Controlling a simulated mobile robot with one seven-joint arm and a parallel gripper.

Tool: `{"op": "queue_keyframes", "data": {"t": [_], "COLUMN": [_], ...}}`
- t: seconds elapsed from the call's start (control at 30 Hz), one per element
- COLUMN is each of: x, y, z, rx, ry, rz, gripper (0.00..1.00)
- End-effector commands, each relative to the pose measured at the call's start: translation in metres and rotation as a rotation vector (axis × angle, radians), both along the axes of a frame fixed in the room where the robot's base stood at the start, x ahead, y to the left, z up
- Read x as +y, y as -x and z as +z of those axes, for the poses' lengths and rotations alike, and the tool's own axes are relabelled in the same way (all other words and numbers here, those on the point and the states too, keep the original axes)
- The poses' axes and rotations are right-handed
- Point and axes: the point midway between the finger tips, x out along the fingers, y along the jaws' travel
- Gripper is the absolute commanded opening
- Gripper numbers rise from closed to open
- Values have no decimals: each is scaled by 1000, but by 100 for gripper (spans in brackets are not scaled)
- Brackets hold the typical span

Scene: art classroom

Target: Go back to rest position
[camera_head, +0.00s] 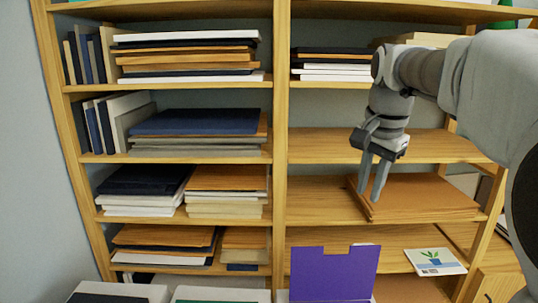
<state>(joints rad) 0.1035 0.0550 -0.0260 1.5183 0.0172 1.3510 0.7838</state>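My gripper (370,196) hangs at the end of my arm, fingers pointing down, in the right half of the head view. Its two dark grey fingers show a gap between them, and nothing is seen held there. The fingertips appear in front of the left end of a stack of orange-brown boards (425,192) on a right-hand shelf. I cannot tell whether they touch the stack. My arm reaches in from the right edge and hides part of the upper right shelves.
A wooden shelf unit (281,140) fills the view. Its left bays hold stacked boards (195,122) and upright ones. The right bay's shelf (318,142) behind my gripper has bare room. A purple folder (334,275) and a plant-picture card (435,261) are below.

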Motion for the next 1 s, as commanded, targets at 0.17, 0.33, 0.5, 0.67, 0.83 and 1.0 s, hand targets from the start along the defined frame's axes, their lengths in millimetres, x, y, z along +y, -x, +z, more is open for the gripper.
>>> {"op": "queue_keyframes", "data": {"t": [0.17, 0.33, 0.5, 0.67, 0.83, 1.0], "x": [14, 26, 36, 43, 49, 52], "y": [42, 81, 120, 155, 188, 207], "z": [-4, -16, -35, -58, -86, -107], "rx": [-51, -95, -141, -181, -219, -242], "ry": [40, 85, 137, 192, 252, 293], "rz": [161, 314, 466, 607, 744, 831], "gripper": [24, 24, 24, 24, 24, 24]}}
